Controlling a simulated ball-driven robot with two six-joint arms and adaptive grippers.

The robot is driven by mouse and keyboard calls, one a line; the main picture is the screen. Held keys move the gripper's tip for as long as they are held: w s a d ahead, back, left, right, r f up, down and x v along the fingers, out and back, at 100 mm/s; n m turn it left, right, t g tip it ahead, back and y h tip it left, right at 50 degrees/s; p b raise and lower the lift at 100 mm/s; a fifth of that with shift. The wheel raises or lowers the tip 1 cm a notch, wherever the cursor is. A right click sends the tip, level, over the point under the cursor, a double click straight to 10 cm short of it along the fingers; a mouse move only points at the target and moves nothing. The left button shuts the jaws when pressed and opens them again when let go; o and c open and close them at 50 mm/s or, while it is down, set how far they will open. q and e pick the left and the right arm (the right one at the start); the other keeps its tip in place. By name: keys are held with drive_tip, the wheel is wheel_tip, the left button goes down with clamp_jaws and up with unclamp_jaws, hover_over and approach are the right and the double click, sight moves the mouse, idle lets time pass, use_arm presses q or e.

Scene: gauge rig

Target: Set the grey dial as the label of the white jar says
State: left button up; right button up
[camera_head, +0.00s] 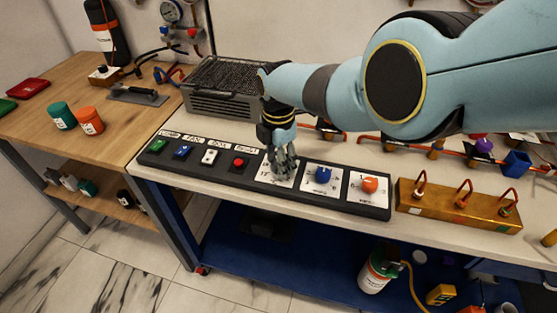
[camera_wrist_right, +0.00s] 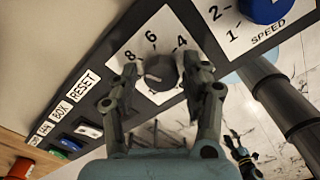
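The grey dial (camera_wrist_right: 160,71) sits on a white plate with black numbers, among them 8, 6 and 4, in the right wrist view. A pale mark on it points to the lower left in that picture. My right gripper (camera_wrist_right: 161,66) is open, with a finger on each side of the dial; contact is unclear. In the head view my right gripper (camera_head: 284,170) comes down over the panel and hides the dial. A small whitish jar (camera_head: 69,182) stands on the wooden table's lower shelf; its label is unreadable. What seems to be my left gripper (camera_wrist_right: 238,145) is small and dark.
The black panel (camera_head: 225,178) also carries green, blue, white and red buttons, a blue knob (camera_head: 323,174) and an orange knob (camera_head: 370,184). A brass block with hooks (camera_head: 450,206) stands right of it. A wire-topped grey box (camera_head: 222,103) stands behind.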

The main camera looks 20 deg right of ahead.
drive_tip(key=shift+o, duration=0.5)
wheel_tip(320, 180, up, 12)
idle(0.4)
